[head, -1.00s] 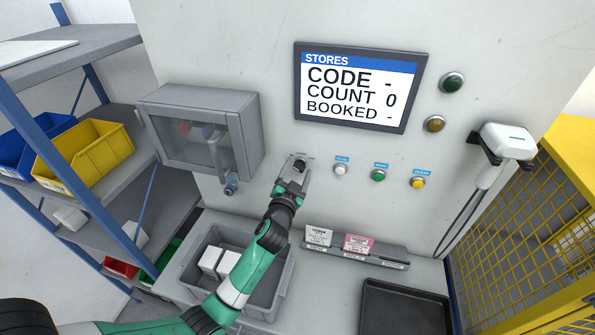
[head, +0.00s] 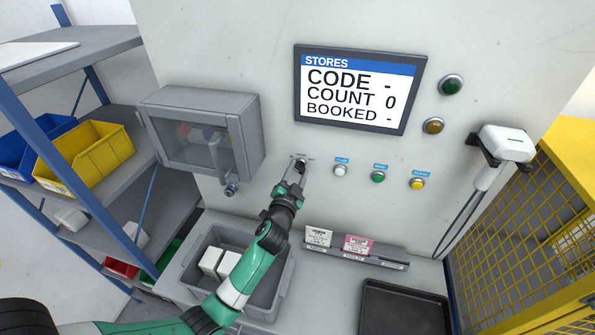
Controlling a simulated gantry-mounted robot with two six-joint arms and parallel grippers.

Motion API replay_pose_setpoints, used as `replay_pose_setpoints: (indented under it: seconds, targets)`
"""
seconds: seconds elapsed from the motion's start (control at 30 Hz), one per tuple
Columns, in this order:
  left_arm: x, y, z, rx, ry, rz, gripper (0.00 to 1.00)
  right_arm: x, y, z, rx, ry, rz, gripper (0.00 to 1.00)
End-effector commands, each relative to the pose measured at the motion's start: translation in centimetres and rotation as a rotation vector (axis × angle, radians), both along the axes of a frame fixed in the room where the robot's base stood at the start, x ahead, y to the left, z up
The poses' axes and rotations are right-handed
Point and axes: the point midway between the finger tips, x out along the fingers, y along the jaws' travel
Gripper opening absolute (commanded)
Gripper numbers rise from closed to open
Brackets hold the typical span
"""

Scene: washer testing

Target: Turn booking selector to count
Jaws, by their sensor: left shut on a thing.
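My left gripper (head: 299,166) is at the wall panel, left of the row of small buttons. It is shut on a small dark knob, the booking selector (head: 301,164), which is mostly hidden between the fingers. Which way the selector points cannot be told. The screen (head: 360,88) above reads STORES, CODE -, COUNT 0, BOOKED -. My right gripper is not in view.
A white button (head: 340,170), a green button (head: 379,177) and a yellow button (head: 417,184) sit close to the right. A clear-fronted box (head: 200,135) juts out at left. Below are a grey bin (head: 285,290), a card holder (head: 385,262) and a black tray (head: 405,310).

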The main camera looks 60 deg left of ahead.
Motion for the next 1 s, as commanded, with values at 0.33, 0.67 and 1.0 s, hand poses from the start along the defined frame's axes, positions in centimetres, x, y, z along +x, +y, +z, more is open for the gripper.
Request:
replay_pose_setpoints:
  seconds: [0.33, 0.67, 1.0]
  targets:
    - [0.0, 0.0, 0.2, 0.204, 0.233, 0.000, 0.00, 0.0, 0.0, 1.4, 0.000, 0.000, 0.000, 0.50]
    - [0.0, 0.0, 0.2, 0.403, 0.457, 0.000, 0.00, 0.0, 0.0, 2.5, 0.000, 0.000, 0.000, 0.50]
    - [0.0, 0.0, 0.1, 0.539, 0.610, 0.000, 0.00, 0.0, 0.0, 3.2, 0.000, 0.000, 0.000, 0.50]
